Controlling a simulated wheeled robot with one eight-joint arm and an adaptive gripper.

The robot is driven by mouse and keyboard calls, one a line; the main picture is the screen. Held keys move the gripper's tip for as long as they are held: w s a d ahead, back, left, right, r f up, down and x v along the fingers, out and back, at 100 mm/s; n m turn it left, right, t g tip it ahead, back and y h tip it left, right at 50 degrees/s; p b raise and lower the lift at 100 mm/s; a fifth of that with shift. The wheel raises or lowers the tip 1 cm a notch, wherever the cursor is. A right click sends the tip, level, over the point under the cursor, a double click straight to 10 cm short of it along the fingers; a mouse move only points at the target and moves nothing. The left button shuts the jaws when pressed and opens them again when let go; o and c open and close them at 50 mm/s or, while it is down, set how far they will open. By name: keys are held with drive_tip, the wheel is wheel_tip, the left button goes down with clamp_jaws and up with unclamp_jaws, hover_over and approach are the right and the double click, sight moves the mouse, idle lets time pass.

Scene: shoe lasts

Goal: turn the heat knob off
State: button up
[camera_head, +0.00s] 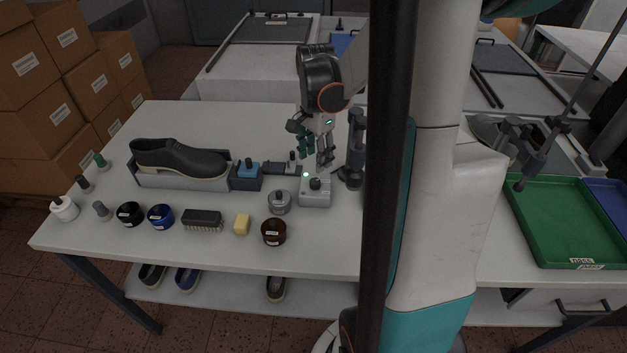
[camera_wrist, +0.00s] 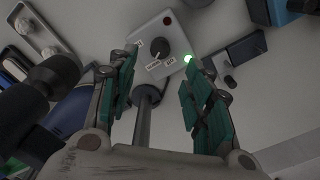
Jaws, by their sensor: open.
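The heat knob (camera_head: 315,184) is a small black knob on top of a light grey control box (camera_head: 314,199) near the middle of the table. A green light is lit on the box's back left corner in the head view. In the wrist view the knob (camera_wrist: 160,49) shows between and beyond my fingertips, with small white labels around it and the green light (camera_wrist: 188,58) lit at one corner of the box (camera_wrist: 149,31). My gripper (camera_head: 316,158) is open and empty, pointing down just above and behind the box. Its fingers appear apart from the knob.
A black shoe (camera_head: 178,157) sits in a holder with a blue clamp (camera_head: 246,172) to the left. A grey tin (camera_head: 279,202) and a brown jar (camera_head: 273,232) stand left of the box. A dark post (camera_head: 355,140) stands close right of my gripper. A green tray (camera_head: 570,220) lies far right.

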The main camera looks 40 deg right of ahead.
sight(315, 180)
wheel_tip(315, 180, down, 9)
drive_tip(key=b, duration=0.2)
drive_tip(key=shift+r+b, duration=0.1)
drive_tip(key=shift+b, duration=0.25)
drive_tip(key=shift+c, duration=0.2)
drive_tip(key=c, duration=1)
